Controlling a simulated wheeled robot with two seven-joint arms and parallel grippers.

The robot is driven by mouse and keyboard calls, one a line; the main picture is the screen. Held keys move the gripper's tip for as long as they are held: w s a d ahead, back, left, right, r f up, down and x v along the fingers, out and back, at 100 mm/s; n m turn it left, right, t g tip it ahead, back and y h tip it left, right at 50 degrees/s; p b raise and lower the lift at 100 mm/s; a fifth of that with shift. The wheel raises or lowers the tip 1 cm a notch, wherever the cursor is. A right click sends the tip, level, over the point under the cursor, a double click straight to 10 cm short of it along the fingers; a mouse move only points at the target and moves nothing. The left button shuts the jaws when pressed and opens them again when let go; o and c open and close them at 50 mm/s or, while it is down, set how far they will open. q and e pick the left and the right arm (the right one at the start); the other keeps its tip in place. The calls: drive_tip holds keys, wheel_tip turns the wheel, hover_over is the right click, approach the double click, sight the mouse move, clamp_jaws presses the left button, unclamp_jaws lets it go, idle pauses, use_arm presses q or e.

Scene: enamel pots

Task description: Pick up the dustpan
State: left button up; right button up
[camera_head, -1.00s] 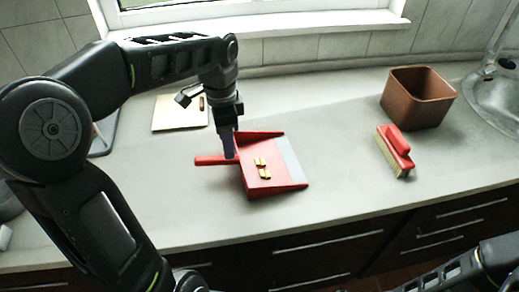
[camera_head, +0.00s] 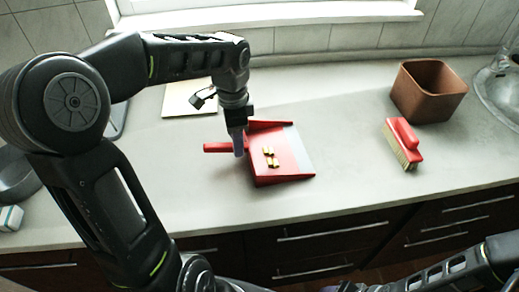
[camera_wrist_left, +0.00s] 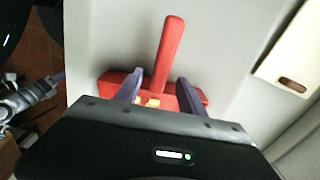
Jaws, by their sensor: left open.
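The red dustpan (camera_head: 288,158) lies on the counter with its grey lip toward the right and its red handle (camera_head: 216,147) toward the left. Several small yellow pieces lie in the pan. My left gripper (camera_head: 239,152) points down over the handle near where it joins the pan. In the left wrist view the open fingers (camera_wrist_left: 160,84) stand on either side of the handle (camera_wrist_left: 168,50), with gaps visible. The gripper body hides most of the pan there. Part of my right arm shows at the lower right of the head view; I cannot make out its gripper.
A red brush (camera_head: 403,143) with pale bristles lies to the right. A brown square bin (camera_head: 429,92) stands behind it, near a metal sink (camera_head: 500,85). A pale board (camera_head: 188,99) lies behind the dustpan. The counter (camera_head: 345,140) between dustpan and brush is clear.

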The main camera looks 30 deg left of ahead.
sight(257, 146)
use_arm(q)
wheel_tip(257, 146, down, 4)
drive_tip(key=shift+d+f, duration=0.1)
idle(0.6)
clamp_jaws()
idle(0.4)
